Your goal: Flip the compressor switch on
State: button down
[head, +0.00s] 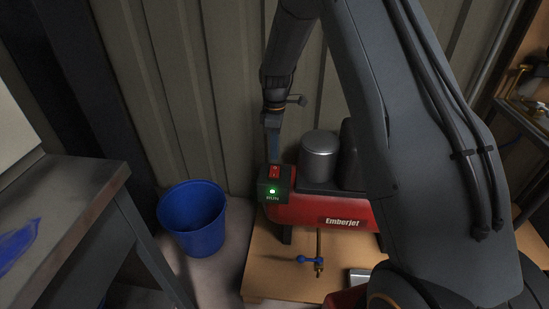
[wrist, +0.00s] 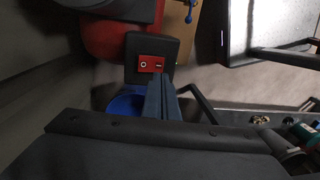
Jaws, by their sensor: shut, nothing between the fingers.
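The red Emberjet compressor (head: 318,211) sits on a wooden board, with a dark switch box (head: 283,184) at its left end. A red rocker switch (head: 274,172) is on top of the box. A green lamp (head: 272,190) glows on the box front above small lettering that seems to read RUN. In the wrist view the rocker (wrist: 151,64) shows a circle and a bar mark; I cannot tell which side is pressed. My gripper (head: 273,158) is shut and empty, pointing down just above and behind the rocker. Contact cannot be told. Its fingertips (wrist: 161,79) show near the rocker's lower edge.
A blue bucket (head: 192,220) stands on the floor left of the compressor. A grey workbench (head: 75,185) is at the left. A brass valve with a blue handle (head: 311,260) is in front of the compressor. A corrugated wall (head: 170,90) stands close behind.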

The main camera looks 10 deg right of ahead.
notch_tip(320, 180, up, 7)
jog(key=s, duration=0.1)
jog(key=shift+a+r, duration=0.15)
jog(key=shift+a, duration=0.05)
jog(key=s+r+m+p, duration=0.2)
jog(key=s+r+m, duration=0.1)
jog(key=s, duration=0.7)
jog(key=s+d+r+m+p, duration=0.1)
jog(key=s+r+m, duration=0.3)
jog(key=s, duration=0.7)
jog(key=s+d+r+m+t+p, duration=0.1)
jog(key=s+r+m+p, duration=0.3)
jog(key=s+m, duration=0.3)
jog(key=s, duration=0.4)
jog(key=shift+r, duration=0.25)
